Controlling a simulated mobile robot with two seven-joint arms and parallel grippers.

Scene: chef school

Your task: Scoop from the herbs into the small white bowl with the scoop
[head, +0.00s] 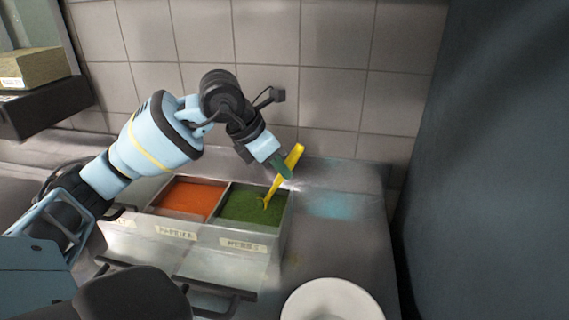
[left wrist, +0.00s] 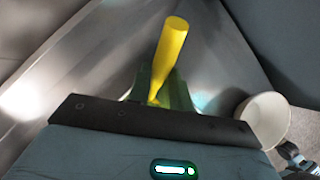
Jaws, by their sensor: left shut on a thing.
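The yellow scoop (head: 271,189) is held by my left gripper (head: 284,170), which is shut on its handle. The scoop tilts, with its lower end down at the green herbs (head: 240,206) in the right compartment of the metal container. I cannot tell how deep the tip sits. In the left wrist view, the scoop's yellow handle (left wrist: 172,48) rises between the fingers of my left gripper (left wrist: 160,92). The small white bowl (head: 332,301) stands at the lower right of the head view, cut by the frame edge. It also shows in the left wrist view (left wrist: 266,112). My right gripper is not in view.
An orange-red ingredient (head: 190,197) fills the compartment left of the herbs. The metal container's labelled front wall (head: 205,240) faces me. A tiled wall (head: 330,95) stands behind. The counter (head: 345,235) between container and bowl is clear. A dark panel rises at the right.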

